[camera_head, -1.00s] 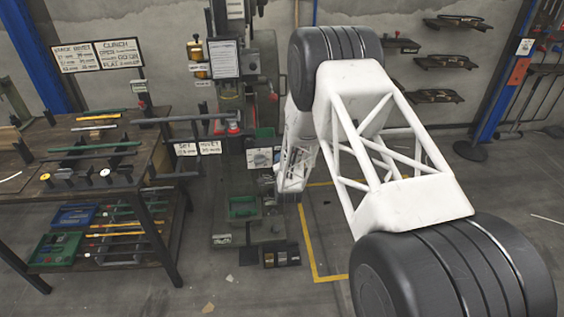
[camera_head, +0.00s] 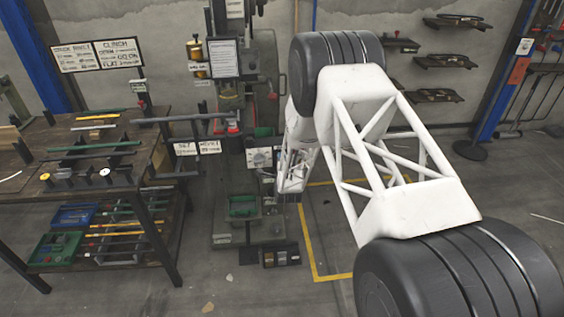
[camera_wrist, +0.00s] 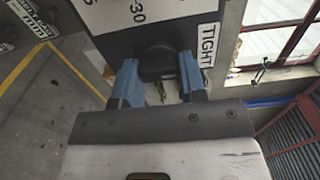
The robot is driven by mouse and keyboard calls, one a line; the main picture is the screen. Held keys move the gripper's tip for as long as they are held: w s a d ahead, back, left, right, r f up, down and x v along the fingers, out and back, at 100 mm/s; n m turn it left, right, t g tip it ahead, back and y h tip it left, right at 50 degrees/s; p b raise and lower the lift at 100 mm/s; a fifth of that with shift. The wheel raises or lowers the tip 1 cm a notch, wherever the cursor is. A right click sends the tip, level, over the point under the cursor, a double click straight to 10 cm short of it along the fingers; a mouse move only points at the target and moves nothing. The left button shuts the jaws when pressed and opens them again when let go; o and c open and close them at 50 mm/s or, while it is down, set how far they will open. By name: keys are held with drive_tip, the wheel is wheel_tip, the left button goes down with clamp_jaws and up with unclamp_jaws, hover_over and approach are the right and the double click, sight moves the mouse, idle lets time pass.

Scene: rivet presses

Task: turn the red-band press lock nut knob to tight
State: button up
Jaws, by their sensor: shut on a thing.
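The press (camera_head: 232,95) stands at the back middle in the head view, with a pale dial panel (camera_head: 259,158) on its front. In the wrist view a black knob (camera_wrist: 157,62) sits on a dark panel between the two blue fingers of my gripper (camera_wrist: 159,77). The fingers are shut on the knob from both sides. A TIGHT label (camera_wrist: 208,45) is right of the knob. The knob's exact pointing is hard to tell. In the head view my arm hides the fingertips, and I cannot make out a red band for certain.
A workbench (camera_head: 60,165) with tools stands at the left, with a green bin (camera_head: 55,248) on its lower shelf. Wall shelves (camera_head: 440,62) hang at the right.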

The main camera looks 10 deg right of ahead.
drive_tip(key=o, duration=0.9)
drive_tip(key=shift+s, duration=0.15)
drive_tip(key=shift+s, duration=3.75)
drive_tip(key=shift+r, duration=0.1)
